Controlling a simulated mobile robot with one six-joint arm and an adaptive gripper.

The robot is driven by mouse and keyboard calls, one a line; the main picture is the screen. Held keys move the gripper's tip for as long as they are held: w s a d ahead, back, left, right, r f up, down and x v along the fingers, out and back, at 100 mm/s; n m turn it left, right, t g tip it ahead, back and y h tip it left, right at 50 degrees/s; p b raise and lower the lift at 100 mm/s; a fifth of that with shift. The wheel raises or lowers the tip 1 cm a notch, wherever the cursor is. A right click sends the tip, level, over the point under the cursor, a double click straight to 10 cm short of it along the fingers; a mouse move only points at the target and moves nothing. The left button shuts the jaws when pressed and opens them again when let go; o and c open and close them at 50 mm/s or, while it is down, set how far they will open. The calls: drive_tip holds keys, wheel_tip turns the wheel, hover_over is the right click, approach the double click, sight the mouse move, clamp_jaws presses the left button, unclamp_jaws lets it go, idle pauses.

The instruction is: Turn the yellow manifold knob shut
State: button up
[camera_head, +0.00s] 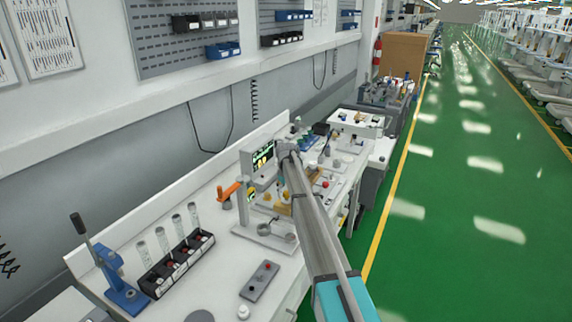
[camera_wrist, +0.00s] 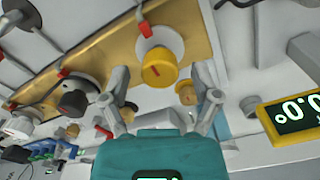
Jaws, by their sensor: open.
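The yellow knob (camera_wrist: 158,67) has a red mark on its face and sits on a white round base on the brass-coloured manifold plate (camera_wrist: 112,45). In the wrist view my gripper (camera_wrist: 162,78) is open, with one grey finger on each side of the knob in the picture. Clear gaps show between the knob and both fingers, and nothing is held. The distance in depth cannot be told. In the head view my arm reaches over the bench, and its far end (camera_head: 288,150) is near the display; the knob cannot be made out there for certain.
A black knob (camera_wrist: 74,98) and red levers are on or near the plate. The bench (camera_head: 222,265) holds a black rack (camera_head: 178,264) and a blue press (camera_head: 122,292).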

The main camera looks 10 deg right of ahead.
sight(286, 192)
drive_tip(key=n, duration=1)
wheel_tip(286, 192, up, 14)
drive_tip(key=p, duration=1.3)
drive_tip(key=shift+f+p, duration=0.15)
drive_tip(key=shift+p, duration=0.25)
drive_tip(key=shift+s, duration=0.1)
drive_tip(key=s+d+f+m+b, duration=0.1)
drive_tip(key=s+m, duration=0.7)
drive_tip(key=s, duration=1.4)
drive_tip(key=s+d+f+m+b, duration=0.1)
drive_tip(key=s+f+m+b, duration=0.3)
drive_tip(key=s, duration=1.9)
drive_tip(key=m, duration=0.3)
drive_tip(key=shift+s+m, duration=0.2)
drive_tip(key=shift+m, duration=0.2)
drive_tip(key=shift+a, duration=0.1)
drive_tip(key=shift+c, duration=0.3)
